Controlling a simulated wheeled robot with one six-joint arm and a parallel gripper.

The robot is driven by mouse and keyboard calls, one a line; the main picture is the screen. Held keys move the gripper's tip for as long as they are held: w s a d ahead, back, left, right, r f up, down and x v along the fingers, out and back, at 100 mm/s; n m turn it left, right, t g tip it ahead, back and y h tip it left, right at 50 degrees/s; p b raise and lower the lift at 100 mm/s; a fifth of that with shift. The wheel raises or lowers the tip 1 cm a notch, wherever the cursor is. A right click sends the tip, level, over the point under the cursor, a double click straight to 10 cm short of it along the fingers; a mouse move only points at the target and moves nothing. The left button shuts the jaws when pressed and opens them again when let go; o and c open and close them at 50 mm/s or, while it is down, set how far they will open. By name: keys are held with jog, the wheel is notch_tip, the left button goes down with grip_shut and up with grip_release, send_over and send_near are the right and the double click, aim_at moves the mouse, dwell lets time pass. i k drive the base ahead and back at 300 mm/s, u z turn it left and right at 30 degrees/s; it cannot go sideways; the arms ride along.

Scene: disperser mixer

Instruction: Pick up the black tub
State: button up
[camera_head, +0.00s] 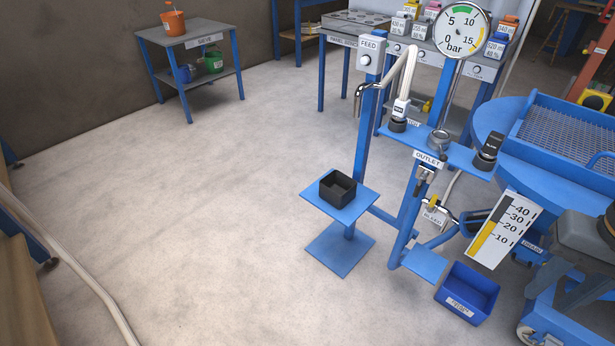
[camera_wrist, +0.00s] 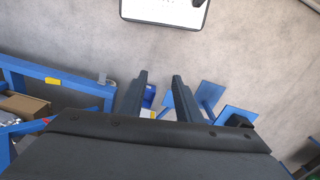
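The black tub (camera_head: 338,190) is a small, square, open-topped box. It stands upright on a blue square plate (camera_head: 320,205) on a blue post in the head view, and its inside looks empty. My gripper (camera_wrist: 160,77) shows in the wrist view with its two dark fingers apart and nothing between them. A small dark thing by a blue plate (camera_wrist: 240,113) in the wrist view, right of the fingers, may be the tub, partly hidden by my gripper body. My gripper is well away from the plates below.
A blue stand with an outlet (camera_head: 427,157), a pressure gauge (camera_head: 462,30) and a bent metal pipe rises right of the tub. A blue bin (camera_head: 467,293) sits lower right. A side table (camera_head: 195,32) stands at the back left. The floor left of the tub is clear.

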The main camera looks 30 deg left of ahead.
aim_at(336, 188)
jog(key=u, duration=0.75)
jog(key=i, duration=1.2)
jog(key=u, duration=0.7)
